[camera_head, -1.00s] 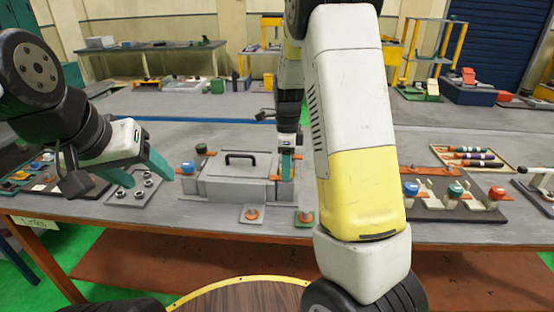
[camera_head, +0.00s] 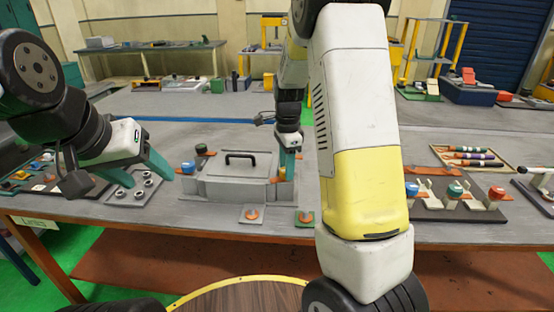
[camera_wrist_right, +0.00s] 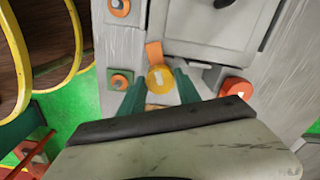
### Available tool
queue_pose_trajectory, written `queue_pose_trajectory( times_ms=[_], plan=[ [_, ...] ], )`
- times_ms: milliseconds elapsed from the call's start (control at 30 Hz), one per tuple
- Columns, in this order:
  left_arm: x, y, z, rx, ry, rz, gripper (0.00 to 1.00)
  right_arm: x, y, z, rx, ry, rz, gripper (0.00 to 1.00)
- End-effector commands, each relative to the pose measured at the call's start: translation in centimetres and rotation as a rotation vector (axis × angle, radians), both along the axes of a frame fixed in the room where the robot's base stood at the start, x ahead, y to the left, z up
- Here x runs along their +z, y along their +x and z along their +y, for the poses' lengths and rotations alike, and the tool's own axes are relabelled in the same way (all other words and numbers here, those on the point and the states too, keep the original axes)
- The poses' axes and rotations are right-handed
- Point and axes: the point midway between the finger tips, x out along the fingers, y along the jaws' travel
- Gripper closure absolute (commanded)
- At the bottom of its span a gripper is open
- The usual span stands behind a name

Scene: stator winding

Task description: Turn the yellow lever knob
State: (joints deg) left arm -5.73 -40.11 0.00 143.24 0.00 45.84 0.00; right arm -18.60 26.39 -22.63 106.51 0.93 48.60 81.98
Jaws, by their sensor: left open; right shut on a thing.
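The yellow lever knob (camera_wrist_right: 159,78) shows in the right wrist view, round with a pale raised bar, beside an orange lever strip (camera_wrist_right: 154,54). My right gripper (camera_wrist_right: 160,84) is shut on the knob, with one teal finger on each side. In the head view my right gripper (camera_head: 289,166) points down at the right end of the grey box (camera_head: 232,188) with a black handle, and the knob is mostly hidden there. My left gripper (camera_head: 148,172) is open and empty above the table's left part, near a plate with several metal studs (camera_head: 142,188).
A red knob (camera_wrist_right: 236,88) sits close to the right of my right gripper in the wrist view. A fixture with blue, green and red knobs (camera_head: 455,190) stands to the right. The table behind the box is clear.

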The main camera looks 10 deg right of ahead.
Motion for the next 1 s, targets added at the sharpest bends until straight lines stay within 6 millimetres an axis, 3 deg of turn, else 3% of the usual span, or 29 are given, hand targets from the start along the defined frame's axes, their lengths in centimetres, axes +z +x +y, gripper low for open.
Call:
queue_pose_trajectory(
  times_ms=[1000],
  plan=[
    [0.00, 0.00, 0.00, 0.000, 0.000, 0.000, 0.39, -0.14, -0.01, 0.01, 0.968, 0.001, 0.001, 1.00]
  ],
)
